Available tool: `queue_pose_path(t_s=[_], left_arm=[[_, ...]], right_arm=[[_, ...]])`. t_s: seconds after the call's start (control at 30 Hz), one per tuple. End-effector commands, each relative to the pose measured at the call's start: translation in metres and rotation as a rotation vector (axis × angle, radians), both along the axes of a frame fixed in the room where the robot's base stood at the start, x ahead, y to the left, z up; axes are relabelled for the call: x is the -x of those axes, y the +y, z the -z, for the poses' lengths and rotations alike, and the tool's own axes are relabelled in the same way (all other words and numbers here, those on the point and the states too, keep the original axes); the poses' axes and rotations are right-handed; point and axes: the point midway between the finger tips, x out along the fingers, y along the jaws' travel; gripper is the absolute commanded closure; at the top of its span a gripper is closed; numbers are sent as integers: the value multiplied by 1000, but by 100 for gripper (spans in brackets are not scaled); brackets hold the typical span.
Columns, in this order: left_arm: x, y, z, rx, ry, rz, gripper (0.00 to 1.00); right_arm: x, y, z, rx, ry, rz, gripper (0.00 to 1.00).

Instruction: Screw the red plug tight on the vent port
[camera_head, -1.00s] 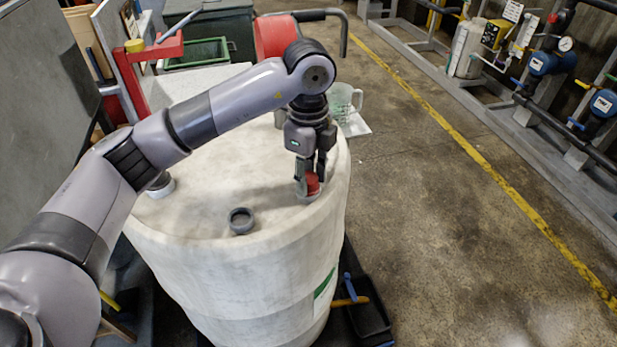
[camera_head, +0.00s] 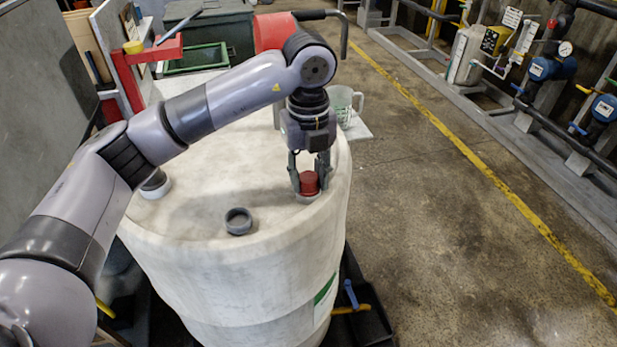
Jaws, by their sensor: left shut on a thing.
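The red plug (camera_head: 309,183) sits upright on the vent port (camera_head: 306,198), a light ring at the right edge of the big white drum's top (camera_head: 190,222). My left gripper (camera_head: 309,184) points straight down over it, with one finger on each side of the plug, shut on it. The port is mostly hidden under the plug and fingertips. My right gripper is not in view.
An open grey ring-shaped port (camera_head: 238,221) stands on the drum top at the front. Another fitting (camera_head: 155,184) is at the left, partly behind my arm. A clear mug (camera_head: 343,105) stands behind the drum. The floor at right is clear.

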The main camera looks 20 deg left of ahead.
Motion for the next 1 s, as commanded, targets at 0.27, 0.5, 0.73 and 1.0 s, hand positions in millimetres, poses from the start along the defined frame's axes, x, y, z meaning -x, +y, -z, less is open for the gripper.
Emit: queue_pose_path(t_s=[0.27,0.5,0.73,1.0], left_arm=[[0,0,1,-1,-1,27,100],[0,0,2,-1,-1,343,100],[0,0,0,-1,-1,451,100],[0,0,0,-1,-1,447,60]], right_arm=[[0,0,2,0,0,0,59],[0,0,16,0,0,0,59],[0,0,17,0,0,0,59],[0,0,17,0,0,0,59]])
